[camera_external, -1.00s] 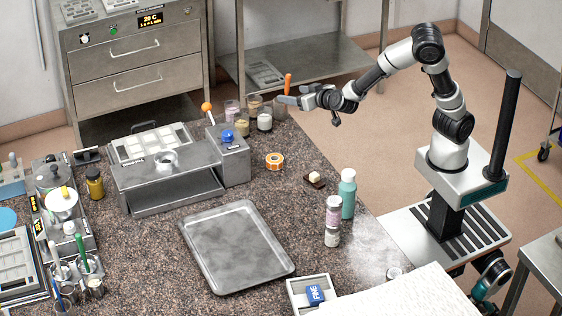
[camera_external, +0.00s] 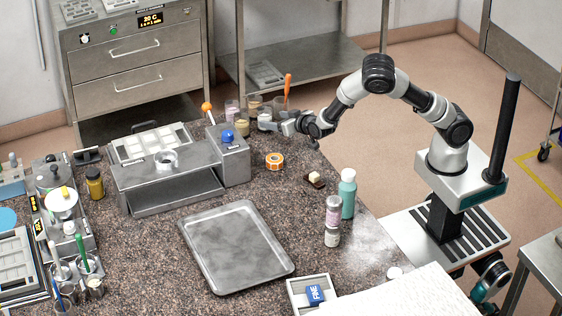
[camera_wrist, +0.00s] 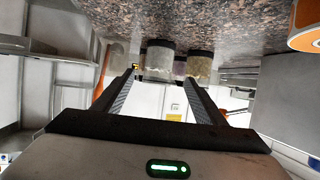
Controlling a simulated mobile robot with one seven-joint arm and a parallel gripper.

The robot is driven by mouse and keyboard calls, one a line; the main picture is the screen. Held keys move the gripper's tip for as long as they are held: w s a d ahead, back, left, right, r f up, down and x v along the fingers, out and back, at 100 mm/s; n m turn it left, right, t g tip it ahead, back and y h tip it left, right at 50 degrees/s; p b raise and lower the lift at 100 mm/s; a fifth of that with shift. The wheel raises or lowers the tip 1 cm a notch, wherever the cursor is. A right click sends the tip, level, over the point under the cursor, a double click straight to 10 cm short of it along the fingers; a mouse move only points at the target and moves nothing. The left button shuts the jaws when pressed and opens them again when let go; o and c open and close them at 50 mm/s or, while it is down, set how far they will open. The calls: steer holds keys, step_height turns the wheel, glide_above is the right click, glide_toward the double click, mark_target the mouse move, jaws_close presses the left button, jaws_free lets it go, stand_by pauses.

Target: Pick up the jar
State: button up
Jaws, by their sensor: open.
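Several small glass jars stand together at the back edge of the counter, including a white-filled jar (camera_external: 264,120), a yellow one (camera_external: 242,125), a pink one (camera_external: 232,109) and a tan one (camera_external: 254,103). My gripper (camera_external: 277,124) is open and low beside the white-filled jar, at its right. The wrist view is upside down. There, a pale jar (camera_wrist: 159,62) shows just ahead between the fingertips of my gripper (camera_wrist: 160,79), and a yellowish jar (camera_wrist: 200,66) lies beyond, to the right. I cannot tell whether a finger touches the pale jar.
An orange-handled tool (camera_external: 288,82) rises behind the jars. An orange tape roll (camera_external: 274,160) lies in front of them. A grey metal box with a blue knob (camera_external: 234,157) stands at their left. A teal bottle (camera_external: 348,190) and a metal tray (camera_external: 238,282) are nearer the camera.

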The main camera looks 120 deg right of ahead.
mark_target(269, 117)
steer(key=shift+x, duration=3.55)
steer(key=shift+s+d+r, duration=0.1)
steer(key=shift+s+r, duration=0.05)
steer(key=shift+c, duration=0.5)
steer(key=c, duration=1.1)
